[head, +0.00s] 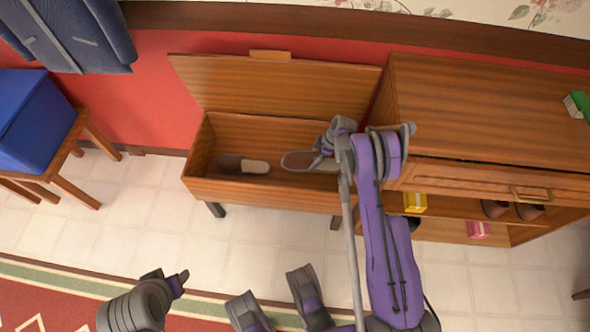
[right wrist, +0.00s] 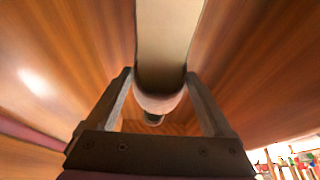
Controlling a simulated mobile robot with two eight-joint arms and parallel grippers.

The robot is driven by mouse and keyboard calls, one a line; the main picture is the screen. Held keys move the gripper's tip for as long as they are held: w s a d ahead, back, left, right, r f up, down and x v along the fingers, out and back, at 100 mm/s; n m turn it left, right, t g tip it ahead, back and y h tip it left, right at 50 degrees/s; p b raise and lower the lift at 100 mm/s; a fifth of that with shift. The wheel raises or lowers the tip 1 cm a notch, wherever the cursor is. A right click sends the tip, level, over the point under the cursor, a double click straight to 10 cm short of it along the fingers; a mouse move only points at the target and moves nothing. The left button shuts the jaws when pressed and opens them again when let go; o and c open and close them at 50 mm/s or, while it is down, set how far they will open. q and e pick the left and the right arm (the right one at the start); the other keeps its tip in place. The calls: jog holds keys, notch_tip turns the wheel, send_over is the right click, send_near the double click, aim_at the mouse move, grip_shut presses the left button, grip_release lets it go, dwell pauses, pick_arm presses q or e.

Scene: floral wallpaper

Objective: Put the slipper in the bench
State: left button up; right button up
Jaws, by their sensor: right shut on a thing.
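The wooden bench (head: 275,189) stands against the red wall with its lid (head: 225,82) raised, so its box is open. One slipper (head: 243,164), brown with a pale insole, lies inside on the left. My right gripper (head: 318,163) reaches into the right half of the box and is shut on a second slipper (head: 297,161). That held slipper also shows in the right wrist view (right wrist: 168,45), between both fingers. Whether it touches the bench floor is hard to tell. My left gripper (head: 180,283) is low over the floor, away from the bench; its finger gap is unclear.
A wooden cabinet (head: 480,100) stands close on the bench's right, with shoes (head: 512,210), a yellow box (head: 415,203) and a pink box (head: 478,230) on its shelf. A blue box (head: 35,120) rests on a stool at left. The tiled floor before the bench is free.

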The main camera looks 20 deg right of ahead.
notch_tip(320, 180, down, 7)
jog(key=shift+f+b, duration=0.2)
jog(key=shift+b, duration=0.4)
jog(key=shift+f, duration=0.15)
jog(key=o, duration=1.4)
